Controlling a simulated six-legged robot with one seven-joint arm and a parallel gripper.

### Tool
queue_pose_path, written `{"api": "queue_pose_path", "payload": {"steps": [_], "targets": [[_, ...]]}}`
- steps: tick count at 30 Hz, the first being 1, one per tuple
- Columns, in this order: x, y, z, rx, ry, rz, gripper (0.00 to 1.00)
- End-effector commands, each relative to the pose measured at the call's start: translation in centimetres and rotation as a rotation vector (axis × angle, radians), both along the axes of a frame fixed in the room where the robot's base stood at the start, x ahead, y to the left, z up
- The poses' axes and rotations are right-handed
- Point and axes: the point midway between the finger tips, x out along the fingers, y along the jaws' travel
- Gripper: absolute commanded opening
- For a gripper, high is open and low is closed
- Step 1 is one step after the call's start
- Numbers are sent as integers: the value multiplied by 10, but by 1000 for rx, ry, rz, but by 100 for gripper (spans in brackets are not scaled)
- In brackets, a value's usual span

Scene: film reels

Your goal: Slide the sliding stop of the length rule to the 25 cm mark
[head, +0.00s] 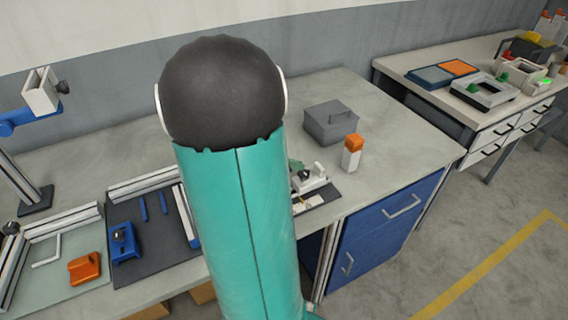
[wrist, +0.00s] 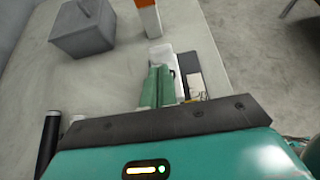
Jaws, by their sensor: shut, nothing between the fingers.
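My gripper (wrist: 160,70) shows in the wrist view as two green fingers close together, shut and empty. They point at a small white device (wrist: 162,58) on a dark mat (wrist: 188,64). In the head view my arm hides most of the gripper; a green part shows beside the white device (head: 312,178), on its dark mat (head: 328,194). I cannot tell whether the fingers touch the device. I cannot make out the length rule's scale, its 25 cm mark or the sliding stop for certain in either view. My arm covers the middle of the bench.
A grey lidded box (head: 330,122) and an orange-topped white bottle (head: 352,153) stand behind the device. Bare bench (head: 400,140) is free at right.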

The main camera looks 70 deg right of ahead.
Motion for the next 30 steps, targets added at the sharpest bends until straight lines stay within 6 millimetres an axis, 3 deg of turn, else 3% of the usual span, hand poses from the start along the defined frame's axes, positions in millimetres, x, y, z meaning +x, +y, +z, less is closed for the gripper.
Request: {"api": "queue_pose_path", "payload": {"steps": [3, 9, 22, 30], "targets": [[-14, -15, -12, 2, 2, -5, 0], [-25, -30, -23, 1, 1, -2, 0], [-25, -32, -25, 0, 0, 0, 0], [-35, -44, -25, 0, 0, 0, 0]]}}
